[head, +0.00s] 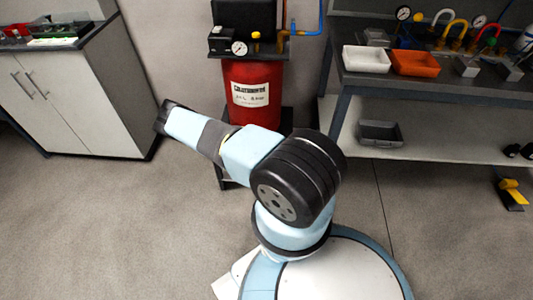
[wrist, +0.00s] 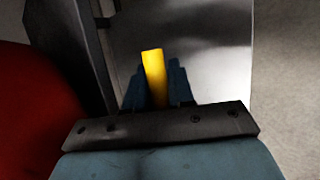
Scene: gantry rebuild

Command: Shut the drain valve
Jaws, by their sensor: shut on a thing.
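A yellow bar-shaped handle (wrist: 153,66), apparently the drain valve's lever, stands nearly upright in the wrist view. My gripper (wrist: 156,84) has its two dark fingers on either side of it and is shut on it. The valve body and the handle's lower end are hidden behind the gripper. The red tank (head: 252,90) stands against the wall in the head view, and its rounded red side (wrist: 35,110) fills the left of the wrist view. In the head view my arm reaches toward the tank's left side; my fingers and the valve cannot be made out there.
A pressure gauge (head: 239,48) sits on the shelf on top of the tank. A white cabinet (head: 85,95) stands at the left. A bench (head: 440,88) at the right holds a white tray (head: 367,59) and an orange tray (head: 415,63). The floor at front left is clear.

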